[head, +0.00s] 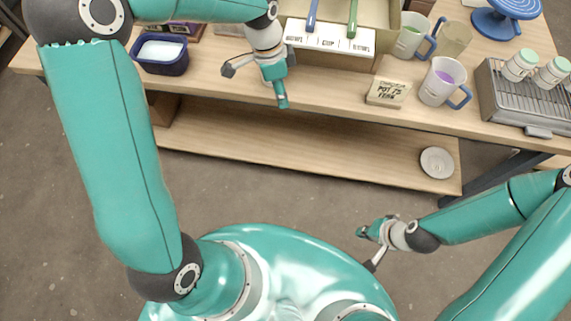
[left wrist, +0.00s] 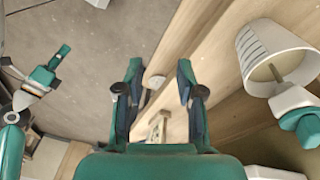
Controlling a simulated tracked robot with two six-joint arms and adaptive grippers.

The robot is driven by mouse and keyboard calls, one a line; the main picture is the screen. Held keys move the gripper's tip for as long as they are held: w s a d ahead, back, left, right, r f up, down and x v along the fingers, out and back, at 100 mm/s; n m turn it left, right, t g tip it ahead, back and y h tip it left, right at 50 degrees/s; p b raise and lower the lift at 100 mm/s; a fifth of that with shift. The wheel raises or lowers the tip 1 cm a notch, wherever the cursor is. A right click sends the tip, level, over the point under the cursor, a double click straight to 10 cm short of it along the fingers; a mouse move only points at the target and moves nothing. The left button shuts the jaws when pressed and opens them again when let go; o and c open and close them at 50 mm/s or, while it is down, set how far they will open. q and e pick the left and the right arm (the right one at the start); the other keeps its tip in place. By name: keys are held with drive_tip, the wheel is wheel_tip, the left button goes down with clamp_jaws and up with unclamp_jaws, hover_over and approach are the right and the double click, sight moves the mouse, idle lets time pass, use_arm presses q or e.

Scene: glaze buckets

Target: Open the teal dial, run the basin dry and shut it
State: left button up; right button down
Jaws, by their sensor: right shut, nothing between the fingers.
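In the head view my left gripper (head: 258,76) is over the front edge of the table, fingers apart with nothing between them. Its two open fingers also show in the left wrist view (left wrist: 158,90). At the right edge of that view is a teal faceted knob (left wrist: 307,126) on a white stem; it looks like the dial, but its setting cannot be told. It is well to the side of my left fingers, apart from them. A navy tub (head: 160,66) with pale contents stands left on the table; I cannot tell whether it is the basin. My right gripper (head: 370,247) is shut and empty, low over the floor.
A ribbed white vessel (left wrist: 262,45) is beside the knob. A saucer (head: 437,163) lies on the lower shelf.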

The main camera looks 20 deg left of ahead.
use_arm(q)
drive_tip(key=s+d+f+n+h+b, duration=0.1)
drive_tip(key=s+d+f+n, duration=0.1)
drive_tip(key=f, duration=0.7)
drive_tip(key=s+d+f+n+b, duration=0.1)
drive_tip(key=s+d+f+n, duration=0.2)
drive_tip(key=f, duration=0.6)
drive_tip(key=shift+s+d+f+n+h, duration=0.2)
drive_tip(key=shift+s+d+n+h, duration=0.15)
drive_tip(key=shift+s+n, duration=0.7)
drive_tip(key=shift+s+m, duration=0.25)
